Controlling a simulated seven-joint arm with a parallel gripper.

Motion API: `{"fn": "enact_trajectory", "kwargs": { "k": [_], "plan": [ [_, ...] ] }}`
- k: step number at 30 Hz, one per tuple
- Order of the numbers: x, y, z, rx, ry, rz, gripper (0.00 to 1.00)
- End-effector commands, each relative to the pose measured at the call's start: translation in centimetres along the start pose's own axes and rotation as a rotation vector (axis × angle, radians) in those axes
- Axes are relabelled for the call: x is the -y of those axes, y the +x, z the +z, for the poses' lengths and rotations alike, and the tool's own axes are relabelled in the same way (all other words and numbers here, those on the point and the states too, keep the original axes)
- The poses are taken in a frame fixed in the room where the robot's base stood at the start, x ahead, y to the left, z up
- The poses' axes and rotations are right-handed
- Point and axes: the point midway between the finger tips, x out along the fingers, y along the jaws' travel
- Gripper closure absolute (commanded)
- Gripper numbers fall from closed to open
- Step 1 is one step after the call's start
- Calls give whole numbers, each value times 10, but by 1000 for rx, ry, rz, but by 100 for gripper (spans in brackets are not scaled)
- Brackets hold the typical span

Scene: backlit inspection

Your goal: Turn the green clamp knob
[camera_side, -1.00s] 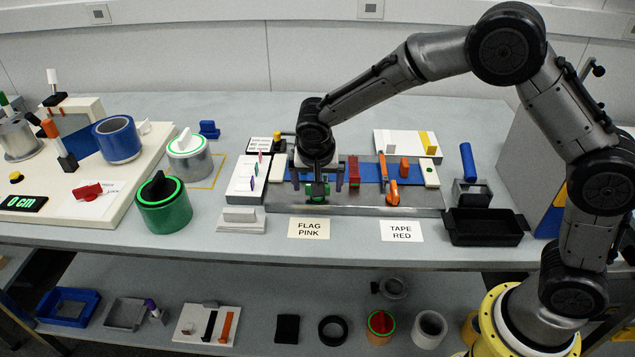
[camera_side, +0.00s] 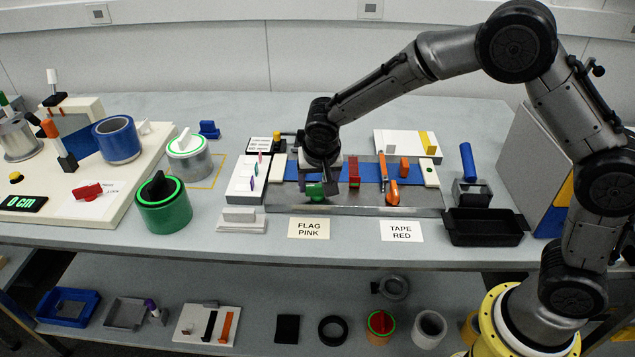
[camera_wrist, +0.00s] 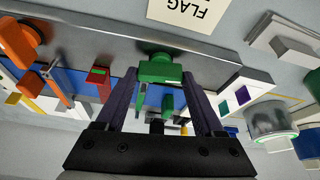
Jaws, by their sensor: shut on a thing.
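The green clamp knob (camera_side: 315,192) is on the grey metal fixture plate (camera_side: 370,207), near its left end. My gripper (camera_side: 320,186) reaches down onto it from above and hides part of it. In the wrist view, the green knob (camera_wrist: 160,71) lies between the two dark fingers of my gripper (camera_wrist: 160,78), which are shut on it. A second green part (camera_wrist: 167,104) shows between the fingers, lower in that picture. How far the knob is turned cannot be told.
A red block (camera_side: 353,171) stands just right of my gripper, and an orange handle (camera_side: 392,193) farther right. A white block with small coloured tabs (camera_side: 240,187) is close on the left. A "FLAG PINK" label (camera_side: 309,229) lies in front; a black tray (camera_side: 485,227) is at right.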

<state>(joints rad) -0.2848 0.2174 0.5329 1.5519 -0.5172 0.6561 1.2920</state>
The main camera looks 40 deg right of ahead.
Motion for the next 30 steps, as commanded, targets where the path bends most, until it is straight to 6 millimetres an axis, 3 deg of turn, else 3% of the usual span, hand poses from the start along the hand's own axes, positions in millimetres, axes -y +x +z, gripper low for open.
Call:
{"fn": "enact_trajectory", "kwargs": {
  "k": [30],
  "plan": [
    [-5,0,-3,-1,-768,-323,86]
  ]
}}
